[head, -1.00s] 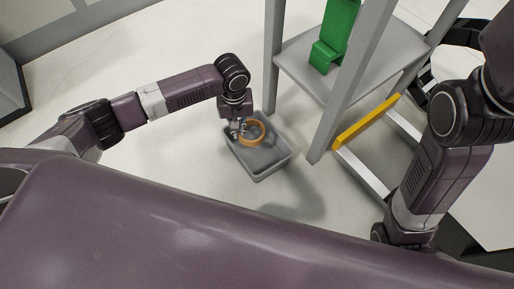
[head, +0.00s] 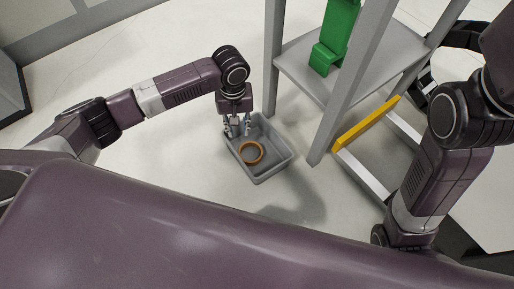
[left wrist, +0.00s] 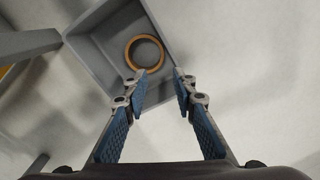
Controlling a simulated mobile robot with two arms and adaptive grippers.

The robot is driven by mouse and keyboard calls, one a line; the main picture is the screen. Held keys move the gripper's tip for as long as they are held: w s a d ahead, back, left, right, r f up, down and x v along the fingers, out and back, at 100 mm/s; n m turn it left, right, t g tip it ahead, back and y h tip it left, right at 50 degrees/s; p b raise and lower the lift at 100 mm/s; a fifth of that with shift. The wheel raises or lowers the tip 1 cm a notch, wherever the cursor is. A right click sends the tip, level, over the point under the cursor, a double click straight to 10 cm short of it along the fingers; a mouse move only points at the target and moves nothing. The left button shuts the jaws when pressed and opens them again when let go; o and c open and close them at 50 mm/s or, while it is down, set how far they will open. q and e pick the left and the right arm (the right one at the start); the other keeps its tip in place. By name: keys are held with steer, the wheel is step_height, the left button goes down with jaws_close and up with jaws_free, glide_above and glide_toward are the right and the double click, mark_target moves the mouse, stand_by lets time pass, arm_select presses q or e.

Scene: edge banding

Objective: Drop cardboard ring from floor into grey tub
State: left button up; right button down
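The cardboard ring (head: 251,152) is orange-brown and lies inside the grey tub (head: 271,172), down near its floor. The tub stands on the floor beside the shelf frame. In the left wrist view the ring (left wrist: 145,37) shows inside the tub (left wrist: 88,62), beyond my fingertips and apart from them. My left gripper (head: 237,131) is above the tub's left part, with its fingers spread and nothing between them; in the left wrist view the open gripper (left wrist: 161,76) shows clearly. My right arm is at the right, and its gripper's fingers cannot be made out.
A grey metal shelf frame (head: 318,140) stands right of the tub, with a green object (head: 334,42) on its shelf. A yellow bar (head: 366,122) is low on the frame. The pale floor left of the tub is clear.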

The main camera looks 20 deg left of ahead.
arm_select(q)
step_height(320, 180, up, 9)
stand_by(0.3)
stand_by(0.4)
